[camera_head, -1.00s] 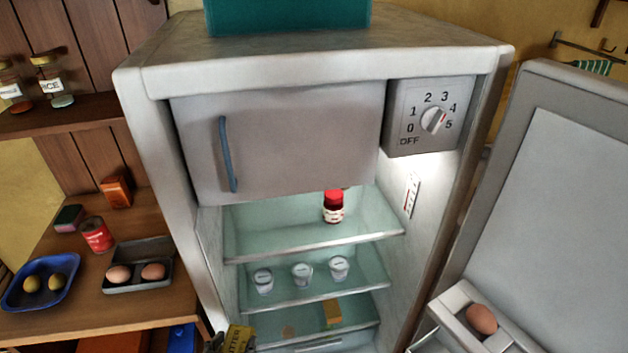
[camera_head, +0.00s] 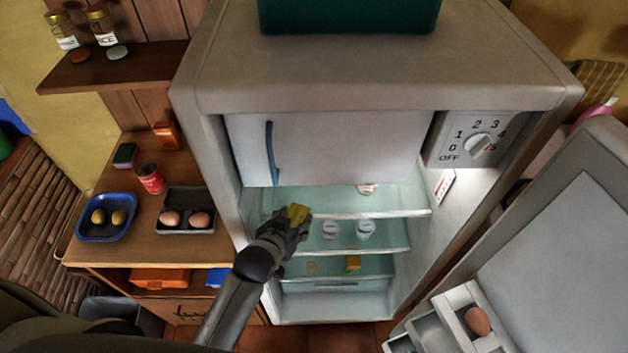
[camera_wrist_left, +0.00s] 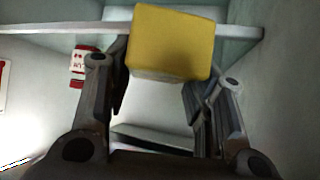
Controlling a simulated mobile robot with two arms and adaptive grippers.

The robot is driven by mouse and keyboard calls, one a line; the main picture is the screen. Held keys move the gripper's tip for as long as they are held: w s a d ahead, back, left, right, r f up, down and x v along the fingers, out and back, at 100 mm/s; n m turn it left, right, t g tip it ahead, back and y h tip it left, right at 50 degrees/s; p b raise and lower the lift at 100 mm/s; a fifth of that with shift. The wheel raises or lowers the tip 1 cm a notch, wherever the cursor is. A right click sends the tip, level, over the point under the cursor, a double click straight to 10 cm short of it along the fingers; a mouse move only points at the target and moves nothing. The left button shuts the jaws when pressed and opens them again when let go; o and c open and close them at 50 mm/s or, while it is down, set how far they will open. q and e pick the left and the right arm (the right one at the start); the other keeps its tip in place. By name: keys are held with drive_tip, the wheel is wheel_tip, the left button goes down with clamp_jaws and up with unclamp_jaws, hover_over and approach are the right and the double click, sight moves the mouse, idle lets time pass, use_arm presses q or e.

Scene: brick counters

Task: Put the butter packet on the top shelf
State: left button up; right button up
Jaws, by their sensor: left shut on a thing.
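The butter packet (camera_head: 298,213) is a yellow block held in my left gripper (camera_head: 290,228), in front of the fridge opening on its left side. In the left wrist view the yellow packet (camera_wrist_left: 172,42) sits between the fingers of my left gripper (camera_wrist_left: 160,85), with a shelf edge behind it. The fridge's top shelf (camera_head: 400,212) is a glass shelf with a pale front edge, just under the freezer door. The packet appears near the height of that edge; its exact depth is hard to tell. My right gripper is not in view.
A jar (camera_head: 367,189) stands on the top shelf, mostly hidden by the freezer door (camera_head: 330,150). White cups (camera_head: 365,230) and a yellow block (camera_head: 353,262) are on lower shelves. The open fridge door (camera_head: 540,260) holds an egg (camera_head: 478,321). The top shelf's right part looks free.

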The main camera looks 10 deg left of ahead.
use_arm(q)
drive_tip(key=w, duration=0.2)
drive_tip(key=w+p, duration=0.1)
drive_tip(key=w, duration=0.2)
drive_tip(key=w+p, duration=0.1)
drive_tip(key=w, duration=0.2)
drive_tip(key=shift+w+d, duration=0.1)
drive_tip(key=shift+d, duration=0.25)
drive_tip(key=shift+w+r, duration=0.15)
drive_tip(key=shift+w, duration=0.4)
drive_tip(key=shift+w+d+f+p, duration=0.1)
drive_tip(key=shift+w+f+p, duration=0.2)
drive_tip(key=shift+w, duration=0.35)
drive_tip(key=shift+w+d+f+p, duration=0.15)
drive_tip(key=shift+w+p, duration=0.2)
drive_tip(key=shift+w, duration=0.25)
drive_tip(key=shift+w+a+f, duration=0.1)
drive_tip(key=shift+f, duration=0.35)
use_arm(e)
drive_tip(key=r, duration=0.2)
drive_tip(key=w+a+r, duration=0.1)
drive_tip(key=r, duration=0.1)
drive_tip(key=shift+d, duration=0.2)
use_arm(q)
drive_tip(key=shift+f, duration=0.15)
drive_tip(key=o, duration=1.1)
drive_tip(key=shift+o, duration=0.2)
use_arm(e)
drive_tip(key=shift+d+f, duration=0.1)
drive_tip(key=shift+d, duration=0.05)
